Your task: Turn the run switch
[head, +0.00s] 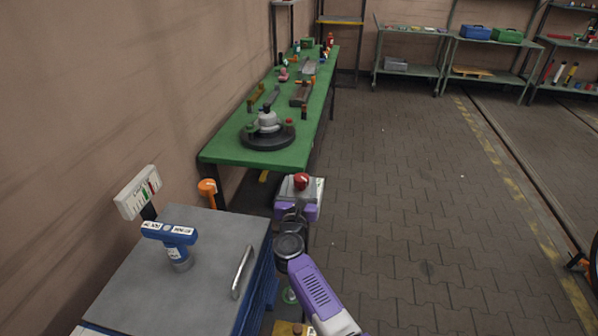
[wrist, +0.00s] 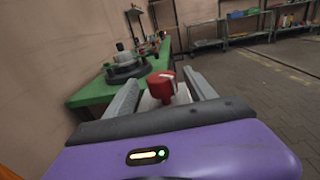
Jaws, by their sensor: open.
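The run switch is a red knob (head: 301,181) with a pale mark on its face, standing on a light grey box (head: 316,187). In the wrist view the red knob (wrist: 163,86) sits between the two grey fingers of my gripper (wrist: 161,78). The fingers are open, with a gap visible on both sides of the knob. In the head view my purple gripper (head: 296,208) is right at the near side of the box and hides part of it. I cannot tell how deep the fingers reach around the knob.
A grey-topped blue cabinet (head: 210,245) with a blue tool (head: 173,240) stands at the left. A green workbench (head: 225,150) with a dark round part (head: 267,137) and several tools lies beyond. Open paved floor (head: 420,200) is on the right.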

